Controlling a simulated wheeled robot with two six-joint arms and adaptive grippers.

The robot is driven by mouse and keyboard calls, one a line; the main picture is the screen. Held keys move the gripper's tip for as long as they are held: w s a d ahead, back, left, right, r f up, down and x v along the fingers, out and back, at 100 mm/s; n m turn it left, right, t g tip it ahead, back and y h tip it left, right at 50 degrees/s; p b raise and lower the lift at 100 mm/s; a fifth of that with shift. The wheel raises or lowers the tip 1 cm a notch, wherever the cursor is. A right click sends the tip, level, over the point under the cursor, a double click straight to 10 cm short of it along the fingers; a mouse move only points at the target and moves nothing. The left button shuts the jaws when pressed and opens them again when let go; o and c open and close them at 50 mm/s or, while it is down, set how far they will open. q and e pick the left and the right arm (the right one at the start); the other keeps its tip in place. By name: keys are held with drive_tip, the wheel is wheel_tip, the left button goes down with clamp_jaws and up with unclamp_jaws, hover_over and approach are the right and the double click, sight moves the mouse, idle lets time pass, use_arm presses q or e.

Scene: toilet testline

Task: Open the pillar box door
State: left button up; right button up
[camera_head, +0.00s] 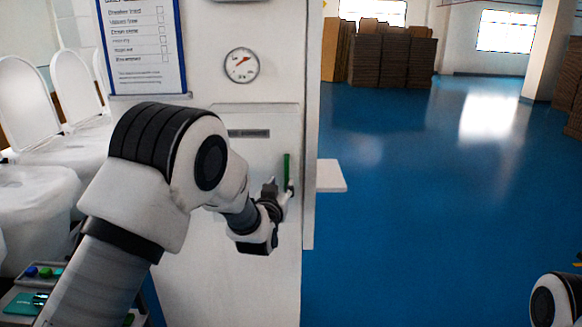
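The pillar box door (262,122) is a grey-white panel on the front of the white pillar and looks closed. A green upright handle (286,168) sits near its right edge. My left gripper (284,190) is at the lower part of the handle, with its fingertips close to it. I cannot tell whether the fingers are closed on the handle. My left arm hides the lower left of the door. My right gripper is not in view; only a part of my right arm shows at the bottom right corner.
A round gauge (241,65) and a framed checklist (144,45) are above the door. White toilets (30,190) stand at the left. A small white shelf (330,176) sticks out right of the pillar. Brown stacks (390,58) stand far back. The blue floor (430,210) at right is clear.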

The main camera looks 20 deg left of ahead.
sight(286, 178)
use_arm(q)
drive_tip(key=w+p, duration=0.2)
drive_tip(key=w, duration=0.3)
drive_tip(key=shift+w+d+r, duration=0.1)
drive_tip(key=shift+r, duration=0.05)
drive_tip(key=shift+w, duration=0.2)
drive_tip(key=shift+w+a, duration=0.1)
drive_tip(key=shift+a, duration=0.15)
drive_tip(key=shift+d+f, duration=0.1)
drive_tip(key=shift+f, duration=0.1)
clamp_jaws()
